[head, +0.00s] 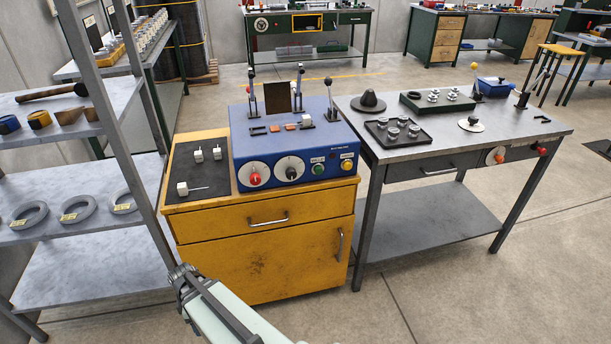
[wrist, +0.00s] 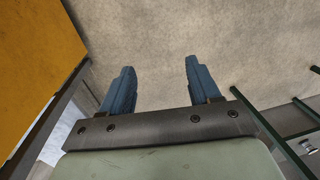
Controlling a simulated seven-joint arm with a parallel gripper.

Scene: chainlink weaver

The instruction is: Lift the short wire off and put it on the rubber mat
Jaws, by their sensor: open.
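The dark mat (head: 204,178) lies on the left of the yellow cabinet top. Three small white blocks stand on it: one at the back left (head: 197,156), one at the back right (head: 217,153) and one in front (head: 183,188). A thin pale rod (head: 199,189) sticks out to the right from the front block. I cannot tell which piece is the short wire; none is clearly recognisable. My gripper (wrist: 158,66) shows in the wrist view with two blue fingers wide apart and nothing between them, over bare floor. In the head view my arm is low, in front of the cabinet.
A blue machine (head: 306,144) with knobs, upright posts and small parts on top stands right beside the mat. A steel table (head: 480,145) with trays and fixtures is to the right. A grey shelf rack (head: 92,215) is close on the left. Floor in front is clear.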

